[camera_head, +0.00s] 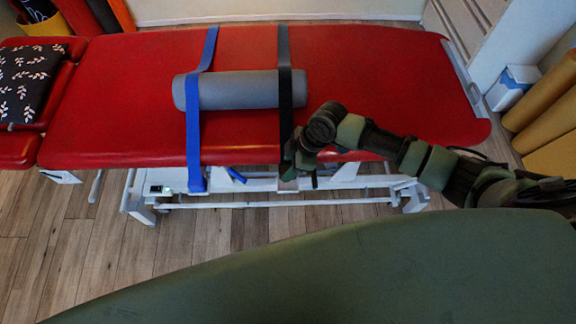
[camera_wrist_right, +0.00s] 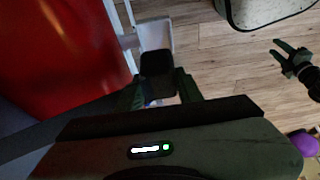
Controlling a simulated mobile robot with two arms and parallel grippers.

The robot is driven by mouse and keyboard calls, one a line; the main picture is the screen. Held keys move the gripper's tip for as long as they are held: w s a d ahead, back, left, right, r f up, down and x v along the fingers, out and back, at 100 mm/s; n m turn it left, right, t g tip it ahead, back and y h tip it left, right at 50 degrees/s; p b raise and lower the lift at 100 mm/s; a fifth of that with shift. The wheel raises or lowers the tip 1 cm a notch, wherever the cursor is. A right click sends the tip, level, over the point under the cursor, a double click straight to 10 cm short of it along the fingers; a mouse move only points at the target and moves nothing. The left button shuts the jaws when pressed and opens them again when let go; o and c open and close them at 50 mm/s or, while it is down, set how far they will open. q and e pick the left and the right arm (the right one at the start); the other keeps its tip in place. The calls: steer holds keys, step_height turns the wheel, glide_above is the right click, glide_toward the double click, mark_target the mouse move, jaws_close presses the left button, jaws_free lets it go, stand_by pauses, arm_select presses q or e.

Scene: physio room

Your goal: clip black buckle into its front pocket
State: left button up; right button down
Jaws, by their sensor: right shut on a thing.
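The black strap (camera_head: 285,85) runs over the grey roll and down the red couch's front edge. My right gripper (camera_head: 301,178) is at its lower end, below that edge. In the right wrist view my right gripper (camera_wrist_right: 161,92) is shut on the black buckle (camera_wrist_right: 157,64), a dark block between its green fingers. A pale pocket (camera_wrist_right: 155,33) on the white frame lies just beyond the buckle. They overlap in the picture; I cannot tell whether the buckle is inside it. My left gripper (camera_wrist_right: 284,52) is open and empty, apart at the right of the wrist view.
The red couch (camera_head: 370,85) bears a grey roll (camera_head: 235,90), also crossed by a blue strap (camera_head: 194,140) hanging down the front. A white rail (camera_head: 270,203) runs low beneath. A large green surface (camera_head: 380,270) fills the foreground. Wooden floor lies between.

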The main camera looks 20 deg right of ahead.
step_height(320, 180, down, 4)
steer(key=b, duration=0.4)
steer(key=shift+f, duration=0.25)
steer(key=shift+f+b, duration=0.85)
steer(key=shift+f, duration=0.4)
steer(key=c, duration=0.9)
jaws_free()
steer(key=shift+o, duration=0.2)
steer(key=v, duration=0.7)
steer(key=shift+d+r, duration=0.2)
steer(key=shift+r, duration=0.2)
steer(key=shift+s+a, duration=0.1)
steer(key=shift+s, duration=0.05)
